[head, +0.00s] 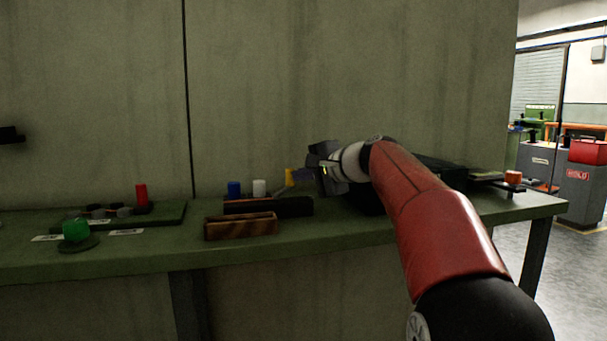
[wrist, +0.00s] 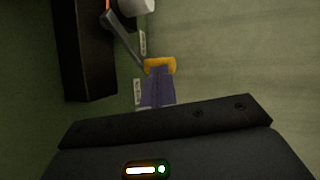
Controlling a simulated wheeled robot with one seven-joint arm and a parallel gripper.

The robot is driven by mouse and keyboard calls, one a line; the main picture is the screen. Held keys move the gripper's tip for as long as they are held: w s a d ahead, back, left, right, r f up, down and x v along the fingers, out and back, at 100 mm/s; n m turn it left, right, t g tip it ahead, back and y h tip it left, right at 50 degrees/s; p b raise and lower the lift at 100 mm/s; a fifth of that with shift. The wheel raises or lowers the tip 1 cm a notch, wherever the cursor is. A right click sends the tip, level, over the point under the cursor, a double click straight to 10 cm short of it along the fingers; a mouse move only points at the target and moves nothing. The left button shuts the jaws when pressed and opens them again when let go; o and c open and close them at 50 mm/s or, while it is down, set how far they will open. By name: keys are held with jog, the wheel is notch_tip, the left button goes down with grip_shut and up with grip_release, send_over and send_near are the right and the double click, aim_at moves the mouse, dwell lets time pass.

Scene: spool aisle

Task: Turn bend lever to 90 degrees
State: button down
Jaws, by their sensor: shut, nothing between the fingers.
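The bend lever shows in the wrist view as a thin grey arm (wrist: 124,40) slanting from an orange-marked hub beside a white cylinder to a yellow grip (wrist: 160,65). The yellow grip also shows in the head view (head: 289,177), just left of my gripper. My gripper (head: 298,176) is shut with nothing between its purple fingers (wrist: 158,86). The fingertips overlap or sit right at the grip's near side; I cannot tell if they touch it. Pale labels (wrist: 138,92) lie beside the lever, too small to read. Most of the lever arm is hidden in the head view.
A dark bar-shaped block (head: 290,207) and a brown wooden block (head: 240,226) stand on the green bench (head: 350,238). Blue (head: 234,189) and white (head: 259,188) cylinders stand behind. A green knob (head: 76,230) and a red peg (head: 141,194) are left. A wall closes the back.

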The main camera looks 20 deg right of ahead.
aim_at(293, 171)
jog(key=shift+w+y, duration=0.15)
jog(key=shift+y, duration=0.15)
jog(key=shift+w+a+r+n+g+y+p, duration=0.15)
jog(key=shift+w+n+g+y+p, duration=0.45)
jog(key=shift+n+g+y+p, duration=0.4)
jog(key=shift+w+a+p, duration=0.9)
jog(key=shift+w+p, duration=0.15)
jog(key=shift+p, duration=0.05)
jog(key=shift+a, duration=0.1)
